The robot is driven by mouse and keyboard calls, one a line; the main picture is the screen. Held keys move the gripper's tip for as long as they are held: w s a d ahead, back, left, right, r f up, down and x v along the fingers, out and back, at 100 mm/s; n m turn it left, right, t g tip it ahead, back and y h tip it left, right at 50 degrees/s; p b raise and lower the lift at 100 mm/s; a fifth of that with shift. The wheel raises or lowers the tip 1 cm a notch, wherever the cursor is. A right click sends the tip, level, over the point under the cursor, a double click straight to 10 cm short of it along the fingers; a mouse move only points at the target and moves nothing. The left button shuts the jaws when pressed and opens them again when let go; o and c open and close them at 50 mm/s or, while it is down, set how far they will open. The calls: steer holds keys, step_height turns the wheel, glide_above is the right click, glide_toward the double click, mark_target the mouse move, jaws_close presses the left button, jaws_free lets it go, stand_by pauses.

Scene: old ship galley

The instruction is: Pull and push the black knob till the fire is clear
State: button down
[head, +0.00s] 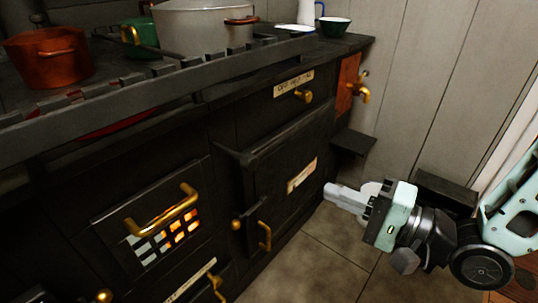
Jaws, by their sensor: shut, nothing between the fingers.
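The black range fills the left and middle of the head view. Its fire shows through a slotted grate (163,237) in a door at the lower left. The right-hand slots glow orange and yellow; the left-hand slots look pale grey. A brass bar handle (162,212) crosses that door above the slots. I cannot make out a black knob against the dark iron. My gripper (328,188) is at the right, shut and empty, its pale fingers pointing left near the range's right front corner. It is well apart from the grate.
An oven door (290,165) with a brass latch (264,237) is left of my gripper. A brass tap (361,90) juts out above it. A copper pot (48,57) and a grey pot (203,27) stand on the range. Tiled floor (320,262) lies open below my gripper.

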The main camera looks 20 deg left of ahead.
mark_target(257, 161)
steer(key=b+x, duration=0.3)
steer(key=x, duration=1.1)
steer(key=p+x, duration=0.1)
steer(key=x, duration=0.6)
steer(key=shift+w+r+p, duration=0.25)
steer(key=shift+w+p, duration=0.1)
